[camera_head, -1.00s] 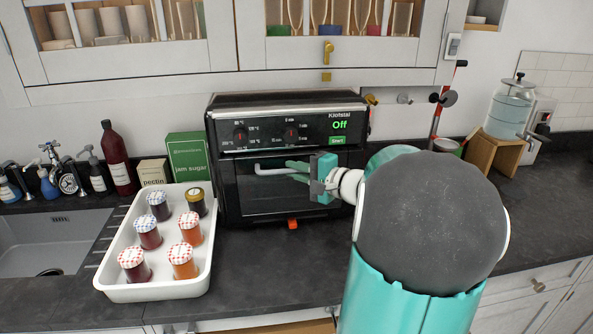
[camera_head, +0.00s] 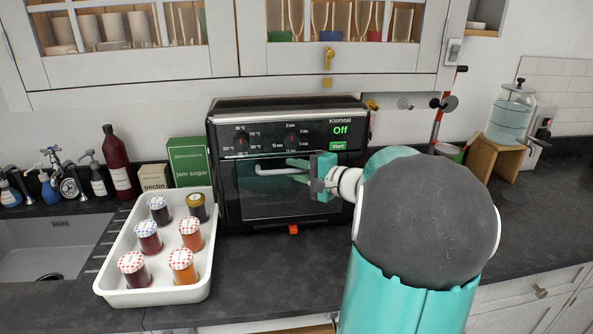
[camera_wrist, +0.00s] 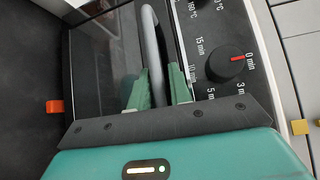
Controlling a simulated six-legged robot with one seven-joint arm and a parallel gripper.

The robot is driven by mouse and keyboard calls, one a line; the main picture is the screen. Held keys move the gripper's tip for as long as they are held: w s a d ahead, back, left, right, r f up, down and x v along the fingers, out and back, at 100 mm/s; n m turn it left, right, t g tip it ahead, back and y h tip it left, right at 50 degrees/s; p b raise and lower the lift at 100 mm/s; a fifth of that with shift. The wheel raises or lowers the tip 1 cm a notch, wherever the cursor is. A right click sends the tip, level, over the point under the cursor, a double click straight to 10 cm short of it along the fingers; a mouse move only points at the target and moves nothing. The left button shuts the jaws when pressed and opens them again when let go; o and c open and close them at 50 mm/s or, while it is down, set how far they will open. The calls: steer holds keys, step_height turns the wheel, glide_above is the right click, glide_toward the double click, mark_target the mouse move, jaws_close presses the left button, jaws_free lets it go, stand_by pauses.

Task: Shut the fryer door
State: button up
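The fryer (camera_head: 225,190) is a black countertop unit with two dials and a green "Off" display. Its glass door (camera_head: 270,200) stands near upright; a slight gap cannot be ruled out. The pale bar handle (camera_head: 268,170) runs across the door's upper part and shows as a grey bar in the wrist view (camera_wrist: 152,45). My gripper (camera_head: 300,164) is at the handle's right part. In the wrist view its green fingers (camera_wrist: 159,90) stand apart on either side of the bar. Whether they press on it cannot be told.
A white tray (camera_head: 103,282) of lidded jam jars stands left of the fryer. A jam sugar box (camera_head: 188,162) and bottles are behind it. Glazed cabinets (camera_head: 290,60) hang above. A wooden stand (camera_head: 490,158) with a water dispenser is at right. Counter in front is clear.

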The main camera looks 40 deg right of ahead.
steer(key=shift+s, duration=0.1)
steer(key=v, duration=1.3)
steer(key=shift+s, duration=0.35)
steer(key=w+a+f+n+g+y, duration=0.2)
steer(key=a+n+g, duration=0.15)
steer(key=a, duration=0.65)
steer(key=w+a+f+n+g+y, duration=0.2)
steer(key=a+n+g, duration=0.15)
steer(key=a, duration=0.75)
steer(key=s+a+f+n+g+h, duration=0.1)
steer(key=s+a+n+g+h, duration=0.1)
steer(key=a, duration=0.5)
steer(key=s+a+f+n+g+h, duration=0.2)
steer(key=s+a+n+h, duration=0.3)
steer(key=s+a+n, duration=0.2)
steer(key=shift+a+f+n, duration=0.15)
steer(key=shift+a+n, duration=0.25)
steer(key=shift+a, duration=0.1)
